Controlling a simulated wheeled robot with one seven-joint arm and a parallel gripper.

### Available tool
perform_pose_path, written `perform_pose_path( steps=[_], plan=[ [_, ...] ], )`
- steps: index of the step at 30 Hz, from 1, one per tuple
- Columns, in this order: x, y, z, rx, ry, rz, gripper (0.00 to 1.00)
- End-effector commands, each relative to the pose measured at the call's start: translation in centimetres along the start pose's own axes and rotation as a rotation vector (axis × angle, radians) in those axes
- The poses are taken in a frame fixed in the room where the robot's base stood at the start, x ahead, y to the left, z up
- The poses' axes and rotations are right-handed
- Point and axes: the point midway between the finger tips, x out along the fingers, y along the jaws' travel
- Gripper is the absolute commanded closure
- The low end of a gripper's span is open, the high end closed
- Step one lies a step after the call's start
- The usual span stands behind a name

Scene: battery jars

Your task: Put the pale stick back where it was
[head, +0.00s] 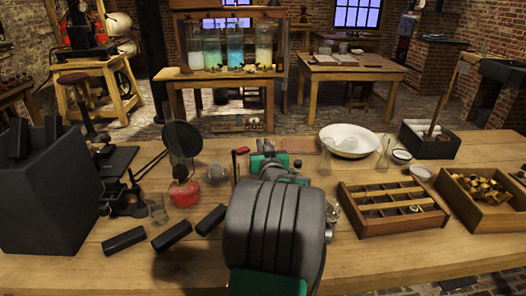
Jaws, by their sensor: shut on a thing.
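My gripper (268,160) is over the middle of the wooden bench, pointing away from the camera, beyond my dark, ribbed arm link. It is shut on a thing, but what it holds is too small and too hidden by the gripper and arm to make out. A pale brown stick (437,112) leans upright in a dark open box (430,145) at the right rear of the bench, well apart from my gripper. I cannot tell whether this is the task's pale stick.
A white basin (348,141) and a glass flask (386,152) stand right of my gripper. A compartmented wooden tray (393,208) and a brass-filled box (488,199) lie at right. A red lamp (184,190), dark blocks (171,236) and a large dark case (50,195) stand left.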

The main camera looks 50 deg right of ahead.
Motion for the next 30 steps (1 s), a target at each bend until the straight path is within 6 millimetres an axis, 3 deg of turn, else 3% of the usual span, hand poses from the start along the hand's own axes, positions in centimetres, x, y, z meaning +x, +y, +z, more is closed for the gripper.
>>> perform_pose_path(
  steps=[1,3,14,15,22,30],
  plan=[
    [0.01,0.03,1.22,0.002,-0.004,0.000,1.00],
    [0.02,0.04,1.75,0.001,-0.001,0.000,1.00],
    [0.02,0.03,2.13,0.000,0.000,0.000,1.00],
    [0.02,0.04,2.03,0.000,0.000,0.000,0.86],
    [0.02,0.04,1.96,0.000,0.000,0.000,0.67],
    [0.02,0.01,1.85,0.000,0.000,0.000,0.66]
  ],
)
